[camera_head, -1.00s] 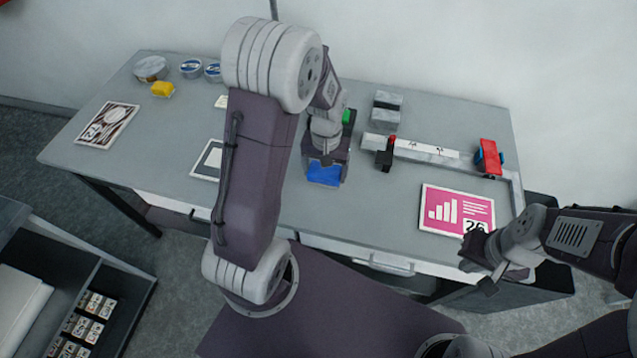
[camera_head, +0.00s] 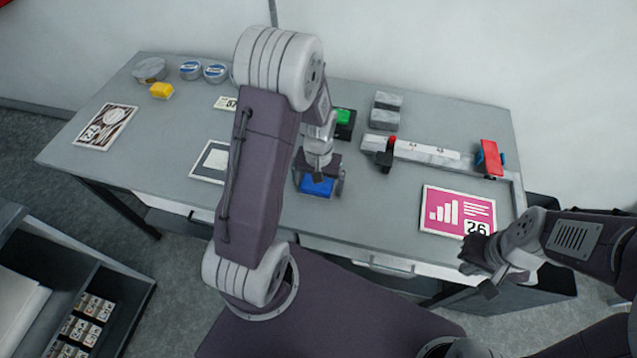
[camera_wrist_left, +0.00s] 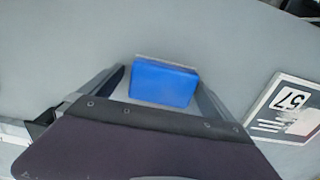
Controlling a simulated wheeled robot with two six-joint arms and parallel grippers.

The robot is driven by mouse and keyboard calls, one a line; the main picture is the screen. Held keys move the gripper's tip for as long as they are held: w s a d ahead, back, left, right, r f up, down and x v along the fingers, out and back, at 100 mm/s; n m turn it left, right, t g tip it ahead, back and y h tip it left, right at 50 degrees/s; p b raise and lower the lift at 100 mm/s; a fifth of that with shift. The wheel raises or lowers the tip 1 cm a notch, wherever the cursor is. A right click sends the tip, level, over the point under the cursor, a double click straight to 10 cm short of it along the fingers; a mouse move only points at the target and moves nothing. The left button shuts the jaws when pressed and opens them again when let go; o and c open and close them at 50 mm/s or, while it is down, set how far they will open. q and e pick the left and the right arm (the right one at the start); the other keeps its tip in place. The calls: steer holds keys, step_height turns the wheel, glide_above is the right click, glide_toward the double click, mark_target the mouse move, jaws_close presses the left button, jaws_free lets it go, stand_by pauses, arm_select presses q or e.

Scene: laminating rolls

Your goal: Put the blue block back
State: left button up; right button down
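The blue block (camera_head: 318,187) is over the front middle of the grey table. In the left wrist view the blue block (camera_wrist_left: 162,83) sits between the two fingers. My left gripper (camera_head: 319,182) points down at it, with one finger along each side, and appears shut on it. Whether the block touches the table is hard to tell. In the left wrist view the left gripper's fingers (camera_wrist_left: 161,76) flank the block closely. My right gripper (camera_head: 484,276) is near the table's front right edge, away from the block; its fingers are too unclear to read.
A green block (camera_head: 343,117) in a dark holder stands behind my left gripper. A white rail (camera_head: 428,153) with a red-topped dark piece and a red clamp (camera_head: 490,158) is at right. A pink chart card (camera_head: 455,208) lies in front of it. Tins and a yellow object (camera_head: 161,90) are back left.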

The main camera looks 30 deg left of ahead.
arm_select(q)
steer(key=shift+r, duration=0.3)
step_height(320, 180, up, 12)
steer(key=p, duration=0.2)
steer(key=s+d+f+m+t, duration=0.1)
steer(key=s+d, duration=0.3)
steer(key=s, duration=0.4)
steer(key=shift+d+f+m, duration=0.4)
steer(key=shift+m, duration=0.3)
